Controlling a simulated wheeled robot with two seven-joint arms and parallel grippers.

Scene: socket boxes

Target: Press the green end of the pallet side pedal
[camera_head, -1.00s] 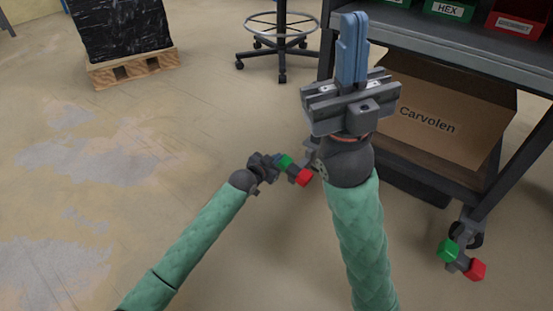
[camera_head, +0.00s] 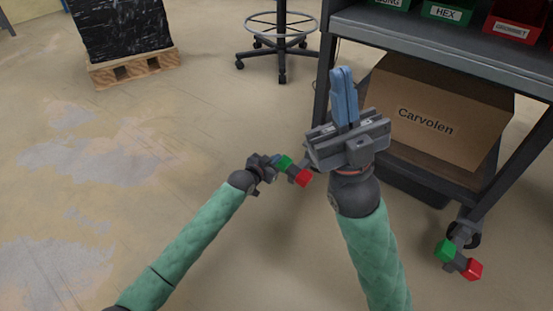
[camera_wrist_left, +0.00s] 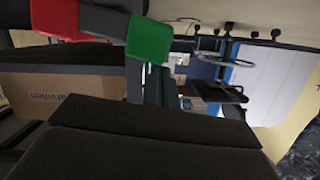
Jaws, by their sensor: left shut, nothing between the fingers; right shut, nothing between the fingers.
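The pallet side pedal has a green end (camera_head: 285,163) and a red end (camera_head: 303,177) joined by a dark bar. In the left wrist view its green end (camera_wrist_left: 149,40) is close at the top, with the red end (camera_wrist_left: 55,17) to its left. My left gripper (camera_head: 267,163) is shut and empty, just left of the green end in the head view. I cannot tell whether it touches it. My right gripper (camera_head: 343,92) is shut and empty, its blue fingers pointing up, held in front of the workbench.
A second green and red pedal (camera_head: 460,262) is by a caster at the lower right. A wrapped load on a wooden pallet (camera_head: 135,68) stands at the back left. A stool (camera_head: 281,40) and a workbench with a Carvolen box (camera_head: 425,118) are behind. The left floor is free.

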